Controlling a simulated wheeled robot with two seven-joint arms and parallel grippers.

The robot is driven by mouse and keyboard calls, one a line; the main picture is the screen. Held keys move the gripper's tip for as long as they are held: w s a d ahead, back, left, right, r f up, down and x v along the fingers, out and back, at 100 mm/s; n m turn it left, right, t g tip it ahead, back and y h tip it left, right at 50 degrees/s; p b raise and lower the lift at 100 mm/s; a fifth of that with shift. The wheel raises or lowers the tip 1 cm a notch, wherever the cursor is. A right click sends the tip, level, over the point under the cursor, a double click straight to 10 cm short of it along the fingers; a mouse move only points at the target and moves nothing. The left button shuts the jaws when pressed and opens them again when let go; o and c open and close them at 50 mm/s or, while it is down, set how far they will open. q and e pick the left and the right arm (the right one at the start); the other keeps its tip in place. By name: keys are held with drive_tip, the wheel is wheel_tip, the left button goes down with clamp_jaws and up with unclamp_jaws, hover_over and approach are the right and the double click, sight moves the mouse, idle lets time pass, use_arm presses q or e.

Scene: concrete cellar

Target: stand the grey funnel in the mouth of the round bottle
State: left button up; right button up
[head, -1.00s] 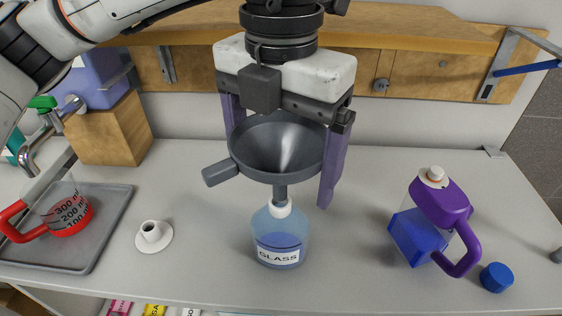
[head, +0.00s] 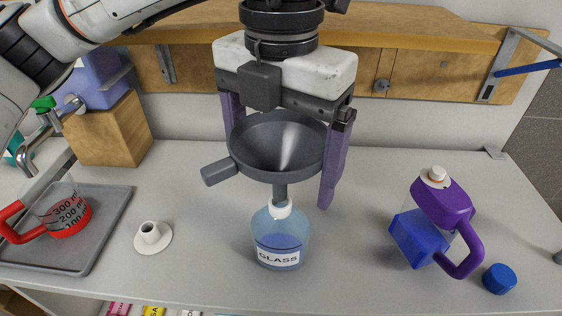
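The grey funnel (head: 262,150) is upright, its wide bowl upward and its stub handle pointing left. Its stem comes down into the white neck of the round bottle (head: 267,245), which stands upright on the counter with a GLASS label and bluish contents. How deep the stem sits is hidden by the neck. My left gripper (head: 280,180) is above the funnel, its purple fingers on opposite sides of the bowl. The right-hand finger meets the rim; the other passes behind the bowl, so its tip is hidden. My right gripper is not in view.
A purple-handled jug (head: 440,215) and a blue cap (head: 499,279) stand at the right. A white flanged collar (head: 152,237) is left of the bottle. A grey tray (head: 98,235) holds a red measuring cup (head: 70,218). A wooden shelf (head: 420,34) overhangs the back.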

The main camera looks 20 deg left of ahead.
sight(281, 188)
use_arm(q)
drive_tip(key=shift+f+b, duration=1.8)
drive_tip(key=shift+f, duration=0.2)
drive_tip(key=shift+r, duration=0.1)
idle(0.5)
idle(0.8)
drive_tip(key=o, duration=0.9)
